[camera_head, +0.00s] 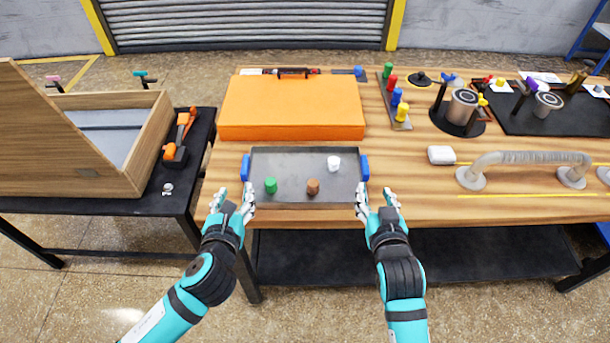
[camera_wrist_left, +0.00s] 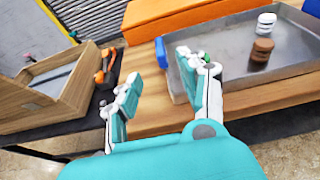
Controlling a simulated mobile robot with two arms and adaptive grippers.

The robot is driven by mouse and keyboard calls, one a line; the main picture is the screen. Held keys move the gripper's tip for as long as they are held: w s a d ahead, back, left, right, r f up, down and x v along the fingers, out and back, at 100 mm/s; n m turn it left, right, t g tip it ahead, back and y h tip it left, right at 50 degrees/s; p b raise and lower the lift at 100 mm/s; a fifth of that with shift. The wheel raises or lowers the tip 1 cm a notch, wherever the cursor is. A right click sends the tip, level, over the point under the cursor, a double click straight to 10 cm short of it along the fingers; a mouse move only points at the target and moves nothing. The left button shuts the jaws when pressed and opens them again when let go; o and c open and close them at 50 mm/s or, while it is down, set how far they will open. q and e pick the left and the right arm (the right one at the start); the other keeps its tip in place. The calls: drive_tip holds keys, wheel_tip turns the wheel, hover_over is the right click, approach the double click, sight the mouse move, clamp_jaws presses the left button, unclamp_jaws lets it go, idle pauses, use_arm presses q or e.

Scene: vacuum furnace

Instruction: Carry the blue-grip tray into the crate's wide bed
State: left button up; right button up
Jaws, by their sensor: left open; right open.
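The grey metal tray (camera_head: 290,165) with blue grips lies on the wooden table, near its front edge. A green (camera_head: 270,185), a brown (camera_head: 313,187) and a white piece (camera_head: 334,163) stand in it. Its left blue grip (camera_head: 246,168) and right blue grip (camera_head: 364,168) show at its ends. My left gripper (camera_head: 232,198) is open and empty, just in front of the left grip. My right gripper (camera_head: 377,199) is open and empty, just in front of the right grip. The wooden crate (camera_head: 100,188) stands at the left; its grey-floored bed also shows in the left wrist view (camera_wrist_left: 30,112).
An orange case (camera_head: 292,108) lies behind the tray. An orange-and-black tool (camera_head: 178,138) lies beside the crate on the black table. A hose handle (camera_head: 530,158), a white block (camera_head: 441,155) and a rack of coloured pegs (camera_head: 395,100) are to the right.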

sight(243, 171)
use_arm(q)
drive_tip(key=x, duration=1.3)
use_arm(e)
drive_tip(key=x, duration=1.3)
use_arm(q)
clamp_jaws()
use_arm(e)
clamp_jaws()
